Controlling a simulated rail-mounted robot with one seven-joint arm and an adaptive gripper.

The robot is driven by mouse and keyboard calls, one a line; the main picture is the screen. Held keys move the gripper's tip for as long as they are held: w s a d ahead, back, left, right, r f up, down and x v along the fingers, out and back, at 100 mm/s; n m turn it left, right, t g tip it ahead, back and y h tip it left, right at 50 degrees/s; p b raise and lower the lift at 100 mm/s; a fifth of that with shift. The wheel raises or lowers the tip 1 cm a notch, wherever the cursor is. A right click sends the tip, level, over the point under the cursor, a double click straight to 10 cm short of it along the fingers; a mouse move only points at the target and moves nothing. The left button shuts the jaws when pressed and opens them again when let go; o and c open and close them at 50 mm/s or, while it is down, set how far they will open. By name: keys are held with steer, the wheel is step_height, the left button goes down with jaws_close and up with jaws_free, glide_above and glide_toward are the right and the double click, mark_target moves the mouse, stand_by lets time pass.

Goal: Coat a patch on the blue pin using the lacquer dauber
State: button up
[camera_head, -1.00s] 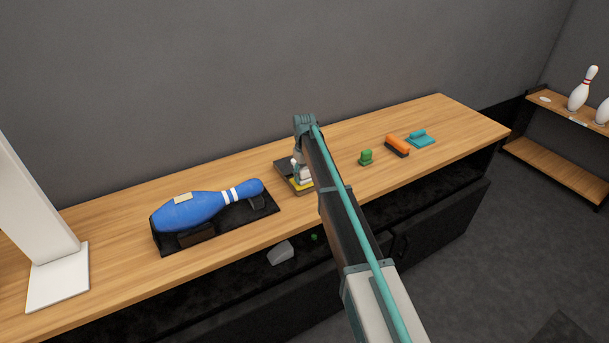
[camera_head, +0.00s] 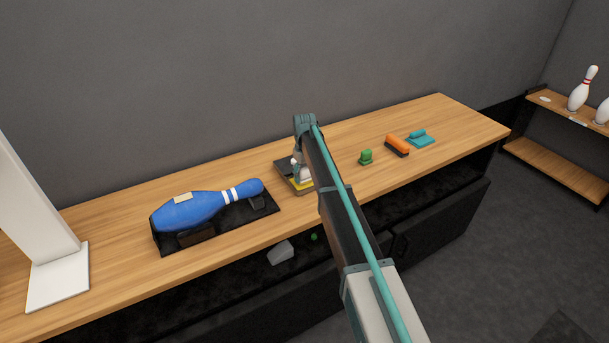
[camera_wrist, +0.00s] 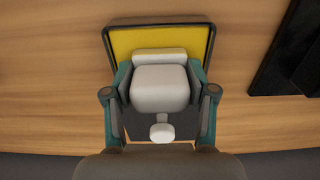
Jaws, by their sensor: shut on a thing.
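The blue pin (camera_head: 190,212) with white neck stripes lies on its side in a black cradle (camera_head: 265,211) on the bench. A pale rectangular patch (camera_head: 183,198) shows on its upper body. My gripper (camera_wrist: 160,88) is shut on a white block-like tool, seemingly the lacquer dauber (camera_wrist: 160,90), at a dark-rimmed tray with a yellow inside (camera_wrist: 130,40). In the head view the dauber (camera_head: 305,174) is partly hidden by my arm, over the tray (camera_head: 283,166). I cannot tell whether the dauber touches the yellow surface.
To the right on the bench (camera_head: 430,108) are a green stamp-like block (camera_head: 366,157), an orange brush (camera_head: 397,144) and a teal tool (camera_head: 420,138). A white post (camera_head: 45,230) stands at the left. A grey object (camera_head: 281,252) lies on the shelf below. Bare wood lies between these things.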

mark_target(305, 168)
steer(key=shift+r+p, duration=1.3)
steer(key=shift+r, duration=2.15)
